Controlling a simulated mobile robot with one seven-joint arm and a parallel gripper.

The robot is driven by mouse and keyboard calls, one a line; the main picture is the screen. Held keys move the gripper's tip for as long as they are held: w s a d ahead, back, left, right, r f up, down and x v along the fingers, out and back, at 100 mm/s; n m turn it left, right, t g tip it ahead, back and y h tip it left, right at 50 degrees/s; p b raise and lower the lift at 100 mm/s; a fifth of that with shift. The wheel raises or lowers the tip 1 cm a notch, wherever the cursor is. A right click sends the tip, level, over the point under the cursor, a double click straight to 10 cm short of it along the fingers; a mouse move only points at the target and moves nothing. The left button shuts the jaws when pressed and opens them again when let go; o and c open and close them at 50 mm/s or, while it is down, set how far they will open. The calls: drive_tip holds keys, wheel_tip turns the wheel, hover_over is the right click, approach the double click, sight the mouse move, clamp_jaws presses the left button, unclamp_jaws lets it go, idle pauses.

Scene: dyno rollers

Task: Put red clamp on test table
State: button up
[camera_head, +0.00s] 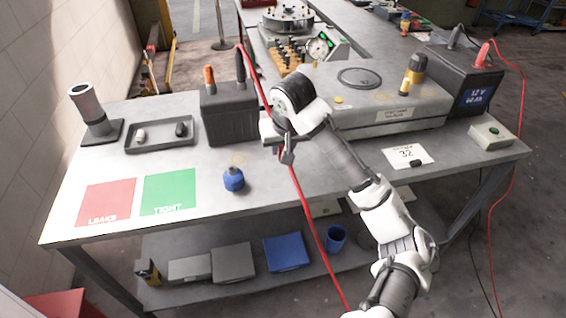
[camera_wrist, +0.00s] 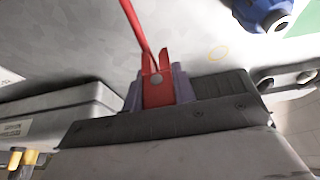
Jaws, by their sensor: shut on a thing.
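My gripper (camera_head: 287,155) points down over the middle of the grey table (camera_head: 110,170) in the head view. In the wrist view, my gripper (camera_wrist: 158,92) is shut on the red clamp (camera_wrist: 157,78). The clamp sits upright between the two grey-purple fingers, with a red cable (camera_wrist: 133,18) running from its end. In the head view, the held clamp is hidden or too small to make out beside my gripper. The table's pale top shows beyond the clamp in the wrist view. I cannot tell whether the clamp touches the table.
A blue fitting (camera_head: 233,180) stands left of my gripper, with a dark box (camera_head: 228,117) behind it. A grey plinth (camera_head: 400,108) and a battery (camera_head: 459,82) stand to the right. A red cable (camera_head: 312,222) passes my gripper.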

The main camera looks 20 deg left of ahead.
sight(282, 170)
drive_tip(key=shift+f+p, duration=0.3)
drive_tip(key=shift+f, duration=2.85)
drive_tip(key=o, duration=1)
drive_tip(key=shift+f, duration=0.1)
drive_tip(key=shift+r, duration=0.25)
drive_tip(key=b+v, duration=0.1)
drive_tip(key=v, duration=1)
drive_tip(key=shift+s+d+r, duration=0.15)
drive_tip(key=shift+s+r, duration=0.1)
drive_tip(key=shift+r, duration=0.1)
